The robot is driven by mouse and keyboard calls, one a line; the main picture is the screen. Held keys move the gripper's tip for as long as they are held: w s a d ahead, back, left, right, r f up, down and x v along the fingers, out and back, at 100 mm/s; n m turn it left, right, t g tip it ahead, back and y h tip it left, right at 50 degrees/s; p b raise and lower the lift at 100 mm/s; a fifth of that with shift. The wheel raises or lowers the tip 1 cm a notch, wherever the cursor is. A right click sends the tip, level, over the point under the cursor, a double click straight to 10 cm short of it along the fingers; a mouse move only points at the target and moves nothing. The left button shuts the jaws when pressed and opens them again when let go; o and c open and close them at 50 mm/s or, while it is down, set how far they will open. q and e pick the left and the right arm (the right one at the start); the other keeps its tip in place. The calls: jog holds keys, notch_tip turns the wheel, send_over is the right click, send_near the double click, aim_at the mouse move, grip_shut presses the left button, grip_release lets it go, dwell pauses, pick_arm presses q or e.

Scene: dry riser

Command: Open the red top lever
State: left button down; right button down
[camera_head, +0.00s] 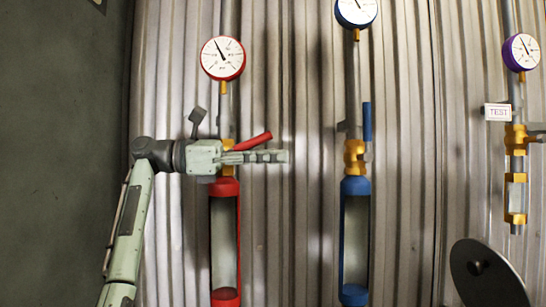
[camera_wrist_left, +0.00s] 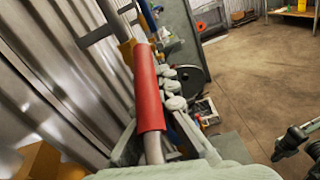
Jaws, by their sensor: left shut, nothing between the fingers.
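The red top lever (camera_head: 252,142) sits on the orange valve of the red riser pipe, below the red-rimmed gauge (camera_head: 223,58). It tilts up to the right. My left gripper (camera_head: 284,156) reaches in from the left across this valve, its fingers pointing right, just below the lever. Its fingers are shut with nothing between them. In the left wrist view the red lever (camera_wrist_left: 148,88) runs lengthwise close to the camera, alongside the pale fingers (camera_wrist_left: 173,88). I cannot tell whether they touch. The gripper hides part of the valve. My right gripper does not show clearly.
A blue riser with an upright blue lever (camera_head: 367,121) stands to the right. Farther right is a purple-rimmed gauge (camera_head: 521,52) with a TEST tag (camera_head: 497,112). A dark disc (camera_head: 487,274) is at lower right. Corrugated metal wall lies behind. The wrist view shows open floor (camera_wrist_left: 245,85).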

pick_arm(q)
jog(key=c, duration=2.3)
grip_release()
jog(key=o, duration=0.8)
jog(key=shift+a, duration=3.8)
jog(key=shift+c, duration=0.2)
